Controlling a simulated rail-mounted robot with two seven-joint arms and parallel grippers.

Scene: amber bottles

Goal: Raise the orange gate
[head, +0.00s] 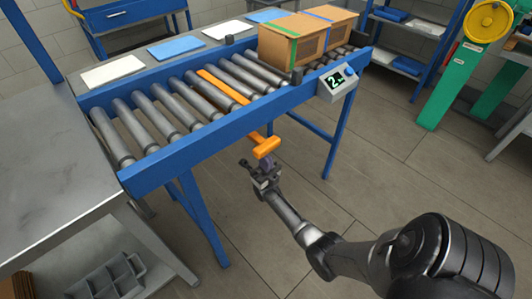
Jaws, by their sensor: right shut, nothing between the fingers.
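The orange gate (225,87) is a flat bar lying low across the rollers of the conveyor. Its orange handle (266,147) sticks out past the conveyor's blue front rail. My right gripper (257,168) is just below and in front of the handle, shut and empty. From this angle I cannot tell whether the fingers touch the handle. My left gripper is not in view.
The roller conveyor (205,138) has a blue frame. Two cardboard boxes (291,42) stand on its right part, beyond the gate. A grey metal table (58,175) adjoins at left. The floor in front is clear.

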